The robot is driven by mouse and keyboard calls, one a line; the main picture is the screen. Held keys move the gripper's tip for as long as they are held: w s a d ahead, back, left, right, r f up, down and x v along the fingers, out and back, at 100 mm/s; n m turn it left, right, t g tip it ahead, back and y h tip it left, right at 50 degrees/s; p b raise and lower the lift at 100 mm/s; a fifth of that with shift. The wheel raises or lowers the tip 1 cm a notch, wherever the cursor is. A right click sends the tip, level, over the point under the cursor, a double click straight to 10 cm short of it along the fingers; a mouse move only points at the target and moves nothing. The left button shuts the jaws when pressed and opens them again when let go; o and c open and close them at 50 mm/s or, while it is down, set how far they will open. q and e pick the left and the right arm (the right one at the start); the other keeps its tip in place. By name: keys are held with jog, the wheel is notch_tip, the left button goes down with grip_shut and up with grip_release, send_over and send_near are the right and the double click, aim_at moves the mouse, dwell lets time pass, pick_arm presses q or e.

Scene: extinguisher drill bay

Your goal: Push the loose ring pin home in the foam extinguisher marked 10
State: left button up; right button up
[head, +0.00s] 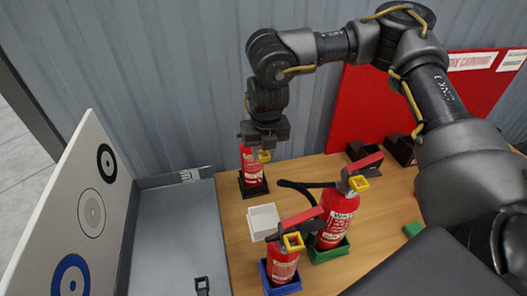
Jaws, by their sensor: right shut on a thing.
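Three red extinguishers stand on the wooden bench. The rear one (252,170) is upright in a black holder (253,190), and my right gripper (264,147) is over its top. A yellow ring pin (264,157) shows just under the jaws, which are shut on it; the fingertips and the extinguisher's head are largely hidden. The middle extinguisher (338,216) stands in a green holder (329,254) and the front one (282,266) in a blue holder (284,289). Each has a yellow ring by its red lever. The number markings are too small to read. My left gripper is out of view.
A small white tray (263,221) sits among the extinguishers. A grey tray (180,235) and a white board with ring targets (92,210) are at left. Dark blocks (400,150) and a red panel (350,105) are behind at right. A corrugated wall closes the back.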

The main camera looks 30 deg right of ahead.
jog(key=shift+w+d, duration=0.1)
jog(key=shift+w, duration=0.75)
jog(key=shift+w+d, duration=0.25)
jog(key=shift+w, duration=0.6)
jog(key=shift+w+d, duration=0.25)
jog(key=shift+w, duration=0.55)
jog(key=shift+w+d+p, duration=0.15)
jog(key=shift+w+d, duration=0.05)
jog(key=shift+w, duration=0.6)
jog(key=shift+w+d+p, duration=0.1)
jog(key=shift+w+d, duration=0.1)
jog(key=shift+w, duration=0.65)
jog(key=shift+w+d+p, duration=0.15)
jog(key=shift+w+d, duration=0.05)
jog(key=shift+w, duration=0.6)
jog(key=shift+w, duration=0.1)
jog(key=shift+p, duration=1.4)
dwell(1.6)
